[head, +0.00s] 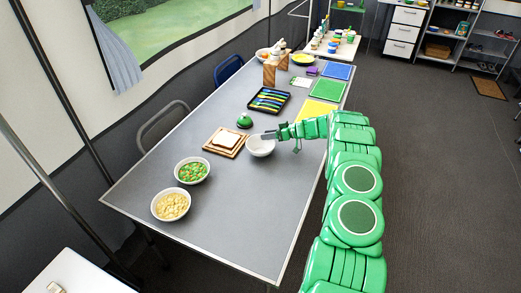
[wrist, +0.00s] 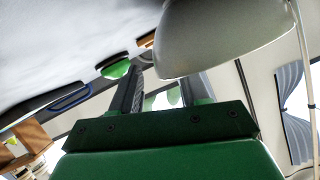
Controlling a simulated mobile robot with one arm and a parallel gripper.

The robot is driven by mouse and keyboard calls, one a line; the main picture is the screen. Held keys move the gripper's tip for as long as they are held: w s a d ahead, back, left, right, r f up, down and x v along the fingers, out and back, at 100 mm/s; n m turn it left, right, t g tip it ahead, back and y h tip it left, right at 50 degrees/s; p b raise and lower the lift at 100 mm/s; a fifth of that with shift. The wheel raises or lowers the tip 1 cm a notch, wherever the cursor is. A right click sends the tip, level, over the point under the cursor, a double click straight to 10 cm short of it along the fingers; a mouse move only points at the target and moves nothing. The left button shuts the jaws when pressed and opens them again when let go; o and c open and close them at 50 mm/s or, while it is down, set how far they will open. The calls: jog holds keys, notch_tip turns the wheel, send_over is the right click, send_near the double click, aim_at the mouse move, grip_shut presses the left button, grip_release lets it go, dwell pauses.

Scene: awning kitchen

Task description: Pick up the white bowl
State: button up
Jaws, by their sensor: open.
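The white bowl (head: 261,148) stands upright on the grey table, just right of a sliced piece of bread on a wooden board. My gripper (head: 280,138) is at the bowl's right side, its jaws apart, with one finger reaching over or beside the far rim. In the wrist view the bowl (wrist: 222,38) fills the upper middle, very close. My gripper (wrist: 163,78) shows two spread fingers; the bowl hides the tip of the right one. The left finger is beside the bowl's edge. I cannot tell whether either finger touches the bowl.
The bread board (head: 226,143), a green round object (head: 244,121), a black tray of coloured utensils (head: 269,100) and a yellow mat (head: 316,112) lie around the bowl. Green-filled (head: 192,171) and yellow-filled (head: 171,205) bowls stand at front left. The table's front right is clear.

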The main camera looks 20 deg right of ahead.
aim_at(267, 150)
jog(key=shift+x, duration=0.8)
jog(key=shift+d, duration=0.1)
grip_shut()
jog(key=shift+r, duration=0.1)
jog(key=shift+r, duration=0.7)
jog(key=s+a+r, duration=0.3)
jog(key=s+r, duration=0.8)
jog(key=s, duration=0.2)
jog(key=shift+s+a+r, duration=0.2)
jog(key=shift+s+a, duration=0.05)
jog(key=shift+a, duration=0.1)
